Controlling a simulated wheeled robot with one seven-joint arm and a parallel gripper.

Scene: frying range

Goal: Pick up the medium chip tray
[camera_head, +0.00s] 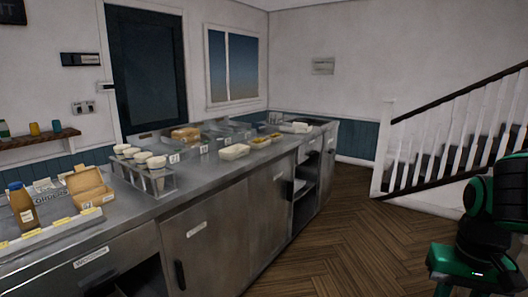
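Several small trays stand on the steel counter. A pale, empty-looking tray (235,152) is nearest on the counter's right part. Behind it are a tray with yellowish contents (260,142) and a smaller one (276,137). I cannot tell which of them is the medium chip tray; the labels are too small to read. Green and black parts of my arm show at the lower right, over the floor and well apart from the counter. No gripper fingers can be made out.
The long steel counter (190,193) runs from front left to the back. On it are a rack of white cups (142,160), an open cardboard box (88,190) and a brown bottle (21,207). The wooden floor (335,230) is clear. A stair railing (448,130) stands at right.

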